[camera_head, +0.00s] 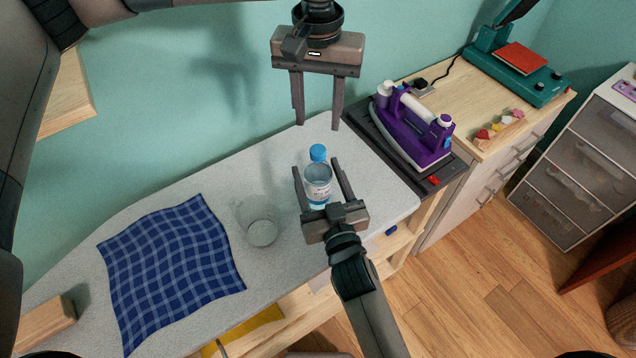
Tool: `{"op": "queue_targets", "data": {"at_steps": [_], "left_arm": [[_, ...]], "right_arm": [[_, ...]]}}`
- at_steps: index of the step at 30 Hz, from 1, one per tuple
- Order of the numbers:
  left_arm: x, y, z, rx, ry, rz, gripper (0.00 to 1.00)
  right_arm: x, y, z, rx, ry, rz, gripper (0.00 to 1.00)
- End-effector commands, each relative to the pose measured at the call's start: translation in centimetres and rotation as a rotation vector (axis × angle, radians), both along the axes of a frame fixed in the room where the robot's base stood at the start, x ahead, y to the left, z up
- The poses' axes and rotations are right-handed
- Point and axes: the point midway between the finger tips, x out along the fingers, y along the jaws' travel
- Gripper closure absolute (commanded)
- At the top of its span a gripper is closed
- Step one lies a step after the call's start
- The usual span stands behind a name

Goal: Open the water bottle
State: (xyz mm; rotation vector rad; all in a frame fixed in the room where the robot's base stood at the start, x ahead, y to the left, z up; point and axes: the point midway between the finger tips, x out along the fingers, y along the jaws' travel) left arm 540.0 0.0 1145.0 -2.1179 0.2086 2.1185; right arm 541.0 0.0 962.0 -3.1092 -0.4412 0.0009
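The water bottle (318,184) is clear with a white label and a blue cap (317,152). It stands upright on the grey ironing board (190,195). My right gripper (319,171) is open, with one finger on each side of the bottle's body. I see gaps between the fingers and the bottle. My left gripper (318,127) is higher up, above and behind the bottle, pointing down. Its fingers are spread and nothing is between them. The cap is uncovered and on the bottle.
An empty glass (262,226) stands left of the bottle, close to it. A blue checked cloth (170,268) lies farther left. A purple iron (412,128) rests on a dark stand to the right. A teal press (515,75) sits on the wooden cabinet beyond.

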Motion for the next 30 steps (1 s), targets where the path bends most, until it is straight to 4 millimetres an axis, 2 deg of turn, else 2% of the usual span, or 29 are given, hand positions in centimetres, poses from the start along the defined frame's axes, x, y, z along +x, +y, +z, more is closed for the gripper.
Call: {"op": "queue_targets", "data": {"at_steps": [1, 7, 17, 30], "left_arm": [[0.00, 0.00, 0.00, 0.000, 0.000, 0.000, 0.60], [0.00, 0.00, 0.00, 0.000, 0.000, 0.000, 0.60], [0.00, 0.01, 0.01, 0.001, 0.000, -0.104, 0.60], [-0.02, 0.01, 0.04, 0.000, -0.001, -0.600, 0.60]], "right_arm": [[-0.01, 0.00, 0.00, 0.000, 0.000, 0.000, 0.53], [-0.02, -0.01, -0.01, 0.000, 0.000, 0.000, 1.00], [-0.03, -0.01, -0.02, 0.000, 0.000, 0.000, 1.00], [-0.04, -0.01, -0.04, 0.000, 0.001, 0.000, 1.00]]}}
